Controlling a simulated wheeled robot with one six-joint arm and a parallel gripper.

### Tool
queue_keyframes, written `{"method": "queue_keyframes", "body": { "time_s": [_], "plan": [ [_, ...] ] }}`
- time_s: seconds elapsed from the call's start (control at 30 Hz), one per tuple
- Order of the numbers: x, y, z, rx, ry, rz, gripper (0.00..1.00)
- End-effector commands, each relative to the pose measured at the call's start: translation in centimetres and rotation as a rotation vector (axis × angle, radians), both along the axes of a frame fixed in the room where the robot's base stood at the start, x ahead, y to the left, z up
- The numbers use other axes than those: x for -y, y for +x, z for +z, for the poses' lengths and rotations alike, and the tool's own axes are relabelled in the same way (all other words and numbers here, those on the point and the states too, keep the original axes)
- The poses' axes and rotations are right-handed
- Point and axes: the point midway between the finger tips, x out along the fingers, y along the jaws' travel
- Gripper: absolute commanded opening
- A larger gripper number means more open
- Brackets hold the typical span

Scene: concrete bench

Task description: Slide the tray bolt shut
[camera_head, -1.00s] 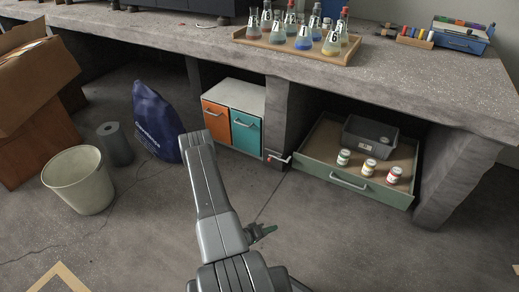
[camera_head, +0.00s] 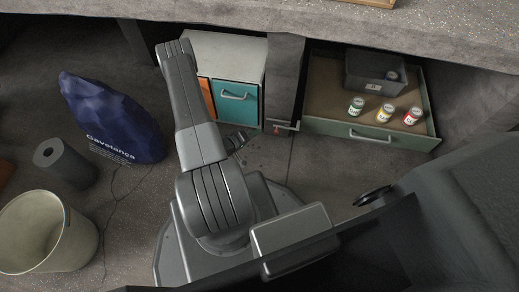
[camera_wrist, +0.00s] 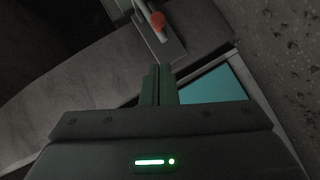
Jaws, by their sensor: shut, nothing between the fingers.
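The tray bolt (camera_head: 286,126) is a small metal bolt with a red knob, low on the concrete post between the teal cabinet door and the tray. The wrist view shows its red knob (camera_wrist: 157,20) on a metal plate, ahead of my fingertips and apart from them. The tray (camera_head: 345,130) has a green front with a handle and stands out from under the bench. It is not clear whether the bolt reaches the tray. My gripper (camera_head: 237,142) is low, left of the bolt. In the wrist view my gripper (camera_wrist: 158,75) is shut and empty.
Several jars and a grey bin (camera_head: 375,72) are in the tray. The teal door (camera_head: 238,94) is close beside my gripper. A blue bag (camera_head: 110,118), a grey roll (camera_head: 62,162) and a pale bucket (camera_head: 45,232) stand at the left. Floor before the tray is open.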

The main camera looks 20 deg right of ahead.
Motion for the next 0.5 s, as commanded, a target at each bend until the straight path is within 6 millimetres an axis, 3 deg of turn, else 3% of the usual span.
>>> {"method": "queue_keyframes", "body": {
  "time_s": [0.2,0.5],
  "plan": [
    [3.6,0.8,-1.7,-0.001,0.000,-0.005,0.00],
    [6.0,-0.4,-2.8,0.001,0.000,-0.002,0.00]
  ]
}}
